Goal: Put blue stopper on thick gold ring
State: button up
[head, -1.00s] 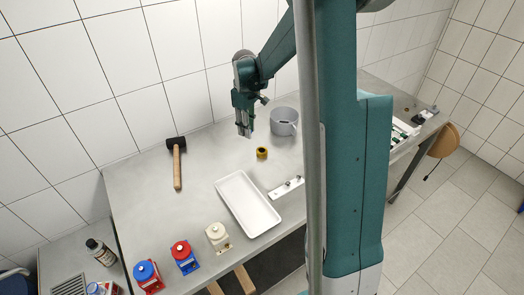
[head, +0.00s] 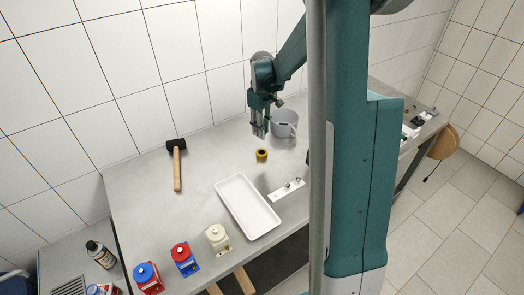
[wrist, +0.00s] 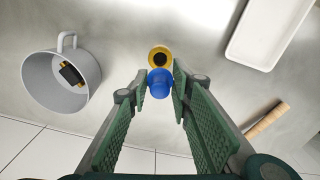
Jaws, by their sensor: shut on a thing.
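The blue stopper (wrist: 159,85) is between the fingertips of my gripper (wrist: 161,82) in the wrist view, and my gripper is shut on it. The thick gold ring (wrist: 160,58) shows just beyond the stopper, its dark centre uncovered; the stopper overlaps its near edge in the picture. In the head view the gold ring (head: 261,155) lies on the grey table, and my gripper (head: 259,135) is above and behind it. The stopper cannot be made out in the head view. Whether the stopper touches the ring cannot be told.
A grey mug (head: 284,123) stands close behind and right of the ring; a black and yellow item (wrist: 71,75) lies in it. A white tray (head: 273,222), a plate with small pegs (head: 287,189) and a mallet (head: 177,170) lie around. Table left of the ring is clear.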

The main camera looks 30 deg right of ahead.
send_over(262, 152)
jog(key=shift+f, duration=2.8)
jog(key=shift+f, duration=2.05)
jog(key=shift+f, duration=0.25)
jog(key=o, duration=0.8)
jog(key=shift+r, duration=0.1)
jog(key=shift+c, duration=0.2)
jog(key=shift+r, duration=0.1)
notch_tip(262, 152, up, 12)
jog(key=shift+r, duration=0.1)
